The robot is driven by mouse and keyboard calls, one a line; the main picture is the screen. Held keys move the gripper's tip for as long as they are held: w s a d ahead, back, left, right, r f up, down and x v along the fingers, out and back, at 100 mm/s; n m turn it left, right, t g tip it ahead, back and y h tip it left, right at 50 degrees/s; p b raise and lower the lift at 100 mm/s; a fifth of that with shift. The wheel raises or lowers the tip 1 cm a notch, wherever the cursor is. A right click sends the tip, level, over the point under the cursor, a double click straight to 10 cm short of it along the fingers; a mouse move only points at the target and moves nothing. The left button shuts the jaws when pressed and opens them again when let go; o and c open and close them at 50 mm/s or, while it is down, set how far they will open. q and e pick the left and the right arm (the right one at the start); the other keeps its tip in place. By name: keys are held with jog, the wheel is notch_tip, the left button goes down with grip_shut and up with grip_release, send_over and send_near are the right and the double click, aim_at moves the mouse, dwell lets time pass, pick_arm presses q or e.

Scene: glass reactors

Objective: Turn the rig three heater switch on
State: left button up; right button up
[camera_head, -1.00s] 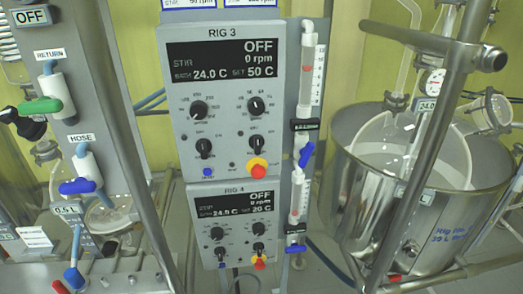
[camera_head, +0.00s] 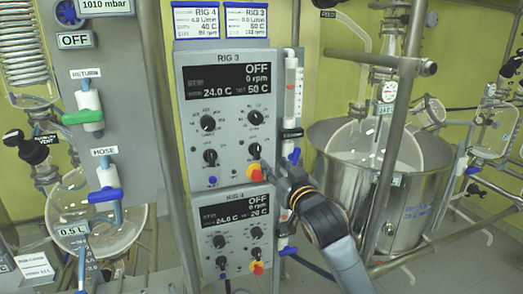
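The rig 3 panel (camera_head: 232,190) is a grey box with a black display (camera_head: 228,80) that reads OFF, 0 rpm, 24.0 C and set 50 C. It carries black knobs: upper left (camera_head: 208,123), upper right (camera_head: 255,117), lower left (camera_head: 210,156) and lower right (camera_head: 254,150). Their small labels are unreadable, so I cannot tell which is the heater switch. My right gripper (camera_head: 272,170) is at the panel's lower right, beside the red and yellow button (camera_head: 255,173) and below the lower right knob. Its fingers are dark and end-on, so their opening is unclear. My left gripper is out of view.
The rig 4 panel (camera_head: 208,268) sits directly below, also reading OFF. A flow tube (camera_head: 291,90) with a blue valve runs along the panels' right side. A steel vessel (camera_head: 405,215) and metal posts stand to the right. A valve board (camera_head: 95,150) is at left.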

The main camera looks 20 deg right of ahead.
aim_at(258, 146)
jog(key=w+p, duration=0.1)
jog(key=w, duration=0.3)
jog(key=w+p, duration=0.1)
jog(key=w, duration=0.3)
jog(key=w+p, duration=0.1)
jog(key=w, duration=0.3)
jog(key=shift+w+a, duration=0.25)
jog(key=shift+w, duration=0.15)
grip_shut()
